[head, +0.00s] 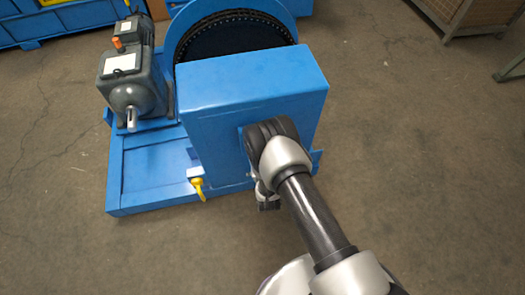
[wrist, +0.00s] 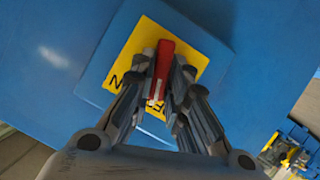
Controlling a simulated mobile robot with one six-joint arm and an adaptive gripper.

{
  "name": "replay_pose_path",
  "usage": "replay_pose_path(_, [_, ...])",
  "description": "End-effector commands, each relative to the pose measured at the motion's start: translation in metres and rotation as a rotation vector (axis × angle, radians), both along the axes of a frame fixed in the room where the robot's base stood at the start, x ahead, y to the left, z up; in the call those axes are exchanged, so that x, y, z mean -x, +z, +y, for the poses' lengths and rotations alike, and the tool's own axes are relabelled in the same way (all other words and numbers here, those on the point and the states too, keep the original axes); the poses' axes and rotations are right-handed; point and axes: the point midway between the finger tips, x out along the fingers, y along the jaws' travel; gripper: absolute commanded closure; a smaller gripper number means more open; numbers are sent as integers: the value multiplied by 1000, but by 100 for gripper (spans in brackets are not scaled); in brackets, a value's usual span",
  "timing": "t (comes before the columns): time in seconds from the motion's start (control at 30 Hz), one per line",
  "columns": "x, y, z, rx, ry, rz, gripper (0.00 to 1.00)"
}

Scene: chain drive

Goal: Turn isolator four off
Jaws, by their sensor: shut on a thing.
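The isolator shows in the wrist view as a red handle (wrist: 165,56) on a yellow plate (wrist: 142,42). The plate is on a square blue backing (wrist: 98,72) against a blue face. Black letters show at the plate's edges, an N at the left and an F below; the rest is covered. My gripper (wrist: 166,82) is shut on the red handle, with one finger on each side of it. In the head view my arm and wrist cover the isolator and the fingers. No isolator number is readable.
The blue guard box (head: 245,80) stands on a blue base frame (head: 140,185). A grey motor (head: 132,80) is at the left and a big chain wheel (head: 235,40) behind. A yellow handle (head: 198,188) sticks out low in front. Bare floor (head: 420,170) is clear at right.

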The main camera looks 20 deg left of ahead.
Motion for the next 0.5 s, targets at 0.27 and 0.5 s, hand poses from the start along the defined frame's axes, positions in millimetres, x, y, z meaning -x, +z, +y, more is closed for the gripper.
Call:
replay_pose_path(0.27, [2, -3, 3, 198, 3, -122, 100])
replay_pose_path(0.5, [3, -3, 4, 317, 2, -195, 100])
